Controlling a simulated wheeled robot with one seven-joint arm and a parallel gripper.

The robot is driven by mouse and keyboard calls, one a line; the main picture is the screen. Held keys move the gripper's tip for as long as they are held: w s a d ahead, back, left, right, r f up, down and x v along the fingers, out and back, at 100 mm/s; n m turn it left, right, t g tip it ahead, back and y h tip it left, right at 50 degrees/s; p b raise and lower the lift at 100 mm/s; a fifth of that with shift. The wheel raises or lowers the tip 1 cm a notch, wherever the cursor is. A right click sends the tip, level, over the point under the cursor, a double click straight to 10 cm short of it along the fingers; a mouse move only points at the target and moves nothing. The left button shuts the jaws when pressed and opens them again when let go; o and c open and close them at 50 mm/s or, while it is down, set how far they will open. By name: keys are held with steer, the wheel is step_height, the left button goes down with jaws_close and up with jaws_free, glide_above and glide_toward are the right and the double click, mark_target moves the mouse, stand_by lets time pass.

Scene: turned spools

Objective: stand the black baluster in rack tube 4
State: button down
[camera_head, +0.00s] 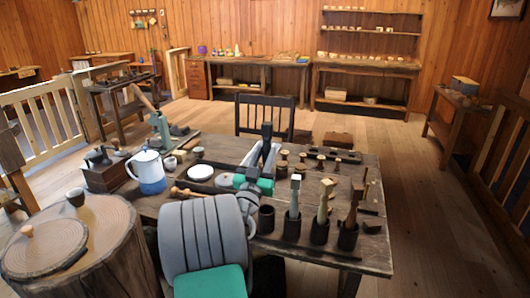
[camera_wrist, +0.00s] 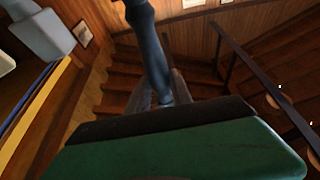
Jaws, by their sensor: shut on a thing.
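The black baluster (camera_head: 267,131) stands roughly upright in my gripper (camera_head: 262,174), over the middle of the table. In the wrist view the baluster (camera_wrist: 154,58) is long, dark and turned, and its far end runs out of the top of the picture. My gripper (camera_wrist: 167,95) is shut on it near the lower end in that view. Dark rack tubes stand in a row at the table's front right. The leftmost tube (camera_head: 266,218) looks empty; the tubes to its right (camera_head: 292,227), (camera_head: 320,232) and (camera_head: 347,237) have turned pieces standing in them. I cannot read any tube numbers.
A blue and white jug (camera_head: 149,172), a coffee grinder (camera_head: 105,170) and a white dish (camera_head: 200,172) stand on the table's left. Several small spools and dark blocks lie behind the tubes. A black chair (camera_head: 265,112) stands behind the table. A tree-stump table (camera_head: 95,245) is at front left.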

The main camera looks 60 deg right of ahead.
step_height(320, 180, down, 5)
steer(key=b, duration=0.4)
steer(key=shift+f, duration=0.2)
steer(key=shift+a+f+b, duration=0.1)
steer(key=shift+f+b, duration=0.35)
steer(key=shift+b, duration=0.6)
stand_by(0.4)
steer(key=shift+f+b, duration=0.65)
steer(key=shift+b, duration=0.25)
steer(key=shift+f+b, duration=1.25)
steer(key=shift+b, duration=0.2)
steer(key=shift+f, duration=0.1)
